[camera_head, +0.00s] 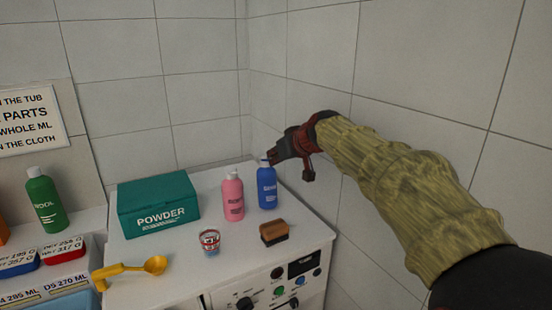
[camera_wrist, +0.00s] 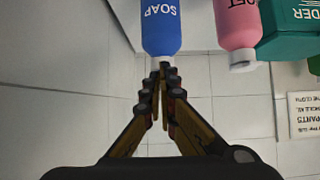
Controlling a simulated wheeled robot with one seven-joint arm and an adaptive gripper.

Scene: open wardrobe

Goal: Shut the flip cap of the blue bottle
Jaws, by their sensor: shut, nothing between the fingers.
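The blue bottle (camera_head: 267,188) stands upright at the back right of the white machine top. In the wrist view the blue bottle (camera_wrist: 161,25) shows upside down, its cap end toward my fingertips. My gripper (camera_head: 271,158) is shut and empty, right at the top of the bottle in the head view. In the wrist view my gripper (camera_wrist: 161,70) has its fingertips together in front of the cap. The fingers cover most of the cap, so I cannot tell whether its lid is open or whether I touch it.
A pink bottle (camera_head: 233,196) stands close left of the blue one. A teal powder box (camera_head: 158,208), a small cup (camera_head: 209,241), a brown brush (camera_head: 274,232) and a yellow scoop (camera_head: 130,269) share the white top (camera_head: 180,283). A tiled wall (camera_head: 330,85) stands close behind and right.

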